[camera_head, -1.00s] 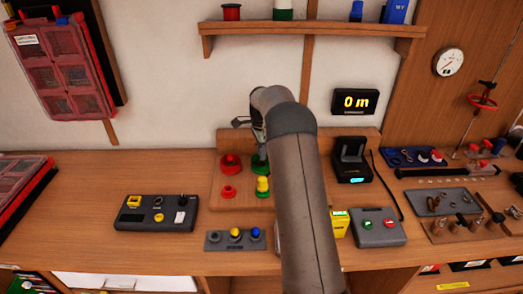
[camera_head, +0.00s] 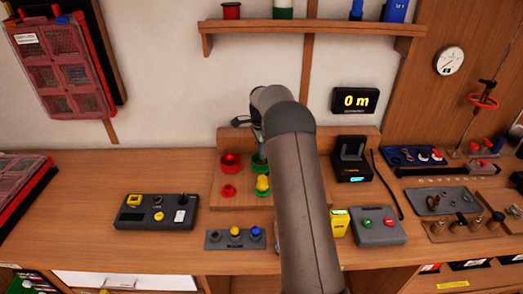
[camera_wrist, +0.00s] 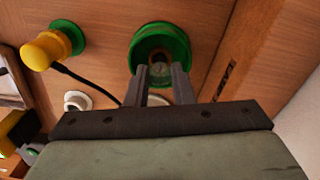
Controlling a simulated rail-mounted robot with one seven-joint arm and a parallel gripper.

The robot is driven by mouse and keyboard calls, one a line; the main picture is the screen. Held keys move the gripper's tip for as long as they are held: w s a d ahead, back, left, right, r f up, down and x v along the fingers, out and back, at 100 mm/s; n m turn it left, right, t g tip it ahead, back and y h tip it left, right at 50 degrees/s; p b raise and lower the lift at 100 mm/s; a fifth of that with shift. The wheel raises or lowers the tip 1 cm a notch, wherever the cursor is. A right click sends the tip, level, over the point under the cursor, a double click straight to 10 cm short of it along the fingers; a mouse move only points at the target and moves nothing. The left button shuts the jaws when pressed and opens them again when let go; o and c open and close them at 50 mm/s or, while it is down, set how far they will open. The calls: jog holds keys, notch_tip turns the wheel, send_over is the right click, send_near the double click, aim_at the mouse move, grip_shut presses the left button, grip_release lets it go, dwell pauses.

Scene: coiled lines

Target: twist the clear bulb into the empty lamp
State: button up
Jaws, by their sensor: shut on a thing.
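In the wrist view my gripper (camera_wrist: 160,84) points at a green lamp (camera_wrist: 183,47) with a round, open-topped rim. Its two fingers are shut on a small clear, greyish bulb (camera_wrist: 160,72) at the lamp's opening. How deep the bulb sits in the lamp cannot be told. In the head view the green lamp (camera_head: 258,161) is partly behind my arm, and the bulb and fingertips are hidden. A yellow bulb (camera_head: 263,184) stands in another green base; it also shows in the wrist view (camera_wrist: 43,50).
Red fittings (camera_head: 230,162) share the wooden board left of my arm. A yellow-and-black control box (camera_head: 157,213), a panel with coloured knobs (camera_head: 235,238) and a grey button box (camera_head: 379,227) stand nearby. A black cable (camera_wrist: 90,83) runs close to the fingers.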

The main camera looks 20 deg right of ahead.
jog(key=shift+f+b, duration=0.4)
jog(key=shift+f, duration=0.4)
dwell(0.8)
jog(key=m, duration=0.2)
jog(key=shift+r+m, duration=0.1)
jog(key=shift+m, duration=0.6)
jog(key=m+p, duration=0.1)
jog(key=m, duration=0.2)
jog(key=o, duration=1)
